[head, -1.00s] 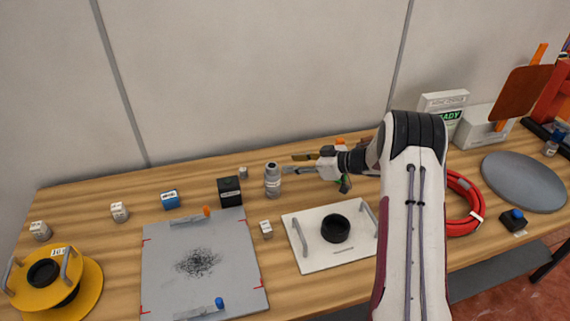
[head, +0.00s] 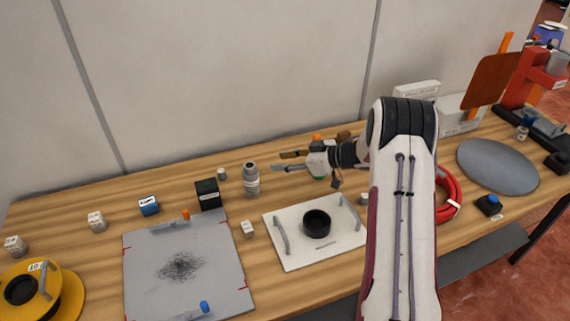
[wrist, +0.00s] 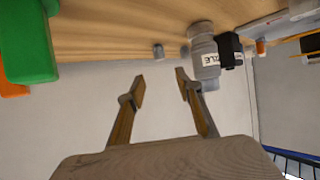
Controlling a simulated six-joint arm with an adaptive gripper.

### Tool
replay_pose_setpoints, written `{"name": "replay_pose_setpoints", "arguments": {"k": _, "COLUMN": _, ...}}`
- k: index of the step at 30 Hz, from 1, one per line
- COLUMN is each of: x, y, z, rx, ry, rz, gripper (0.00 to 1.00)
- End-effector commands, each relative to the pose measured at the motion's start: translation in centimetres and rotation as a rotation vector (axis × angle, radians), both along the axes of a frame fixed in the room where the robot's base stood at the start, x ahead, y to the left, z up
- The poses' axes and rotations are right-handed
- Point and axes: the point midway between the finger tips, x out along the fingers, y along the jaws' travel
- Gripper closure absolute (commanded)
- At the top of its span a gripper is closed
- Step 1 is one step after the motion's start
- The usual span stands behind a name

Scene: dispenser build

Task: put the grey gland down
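A small grey cylinder (head: 221,174), which looks like the grey gland, stands on the table near the wall, behind and between the black box and the grey bottle. In the wrist view, where the table is at the top, it shows as a small grey cylinder (wrist: 158,50) beyond the fingertips. My gripper (head: 288,161) is open and empty, to the right of the gland and apart from it. Its two spread fingers (wrist: 159,83) have nothing between them in the wrist view. A second small grey piece (head: 364,199) stands beside my arm, partly hidden.
The grey bottle (head: 251,180) and black box (head: 208,194) stand close to the gland. A white tray (head: 284,258) with a black ring is in front. A green-and-orange object (wrist: 28,45) is near my gripper. A grey mat (head: 150,285) lies front left.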

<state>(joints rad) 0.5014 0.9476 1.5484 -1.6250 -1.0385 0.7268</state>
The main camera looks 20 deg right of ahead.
Motion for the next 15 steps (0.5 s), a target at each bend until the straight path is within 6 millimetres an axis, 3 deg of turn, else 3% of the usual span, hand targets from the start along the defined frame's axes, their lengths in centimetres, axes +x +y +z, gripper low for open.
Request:
{"name": "replay_pose_setpoints", "arguments": {"k": 8, "x": 0.8, "y": -0.2, "z": 1.7, "rx": -0.031, "ry": -0.022, "rz": -0.034, "gripper": 0.65}}
{"name": "replay_pose_setpoints", "arguments": {"k": 15, "x": 2.6, "y": -0.8, "z": 6.5, "rx": -0.112, "ry": -0.074, "rz": -0.144, "gripper": 0.65}}
